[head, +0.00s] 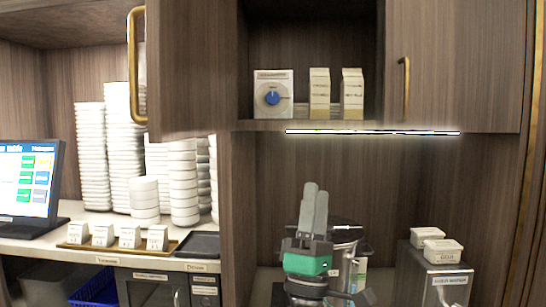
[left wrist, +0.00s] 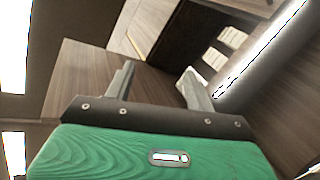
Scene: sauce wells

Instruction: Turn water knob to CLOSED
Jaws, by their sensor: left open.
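A white box (head: 264,80) with a round blue knob (head: 273,98) on its front stands on the open cabinet shelf, upper middle of the head view. The knob has a pale mark; the lettering on the box is too small to read. My left gripper (head: 315,190), with a green body, points up below the shelf, well apart from the knob and lower right of it. In the left wrist view, its two fingers (left wrist: 157,75) are spread with nothing between them. The blue knob cannot be made out there. My right gripper is not in view.
Two cartons (head: 320,93) stand right of the box. A lit strip (head: 372,132) runs under the shelf edge. An open cabinet door (head: 195,65) is at left, another door (head: 455,65) at right. A metal pot (head: 345,238) stands behind the gripper; lidded tubs (head: 443,251) sit at right.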

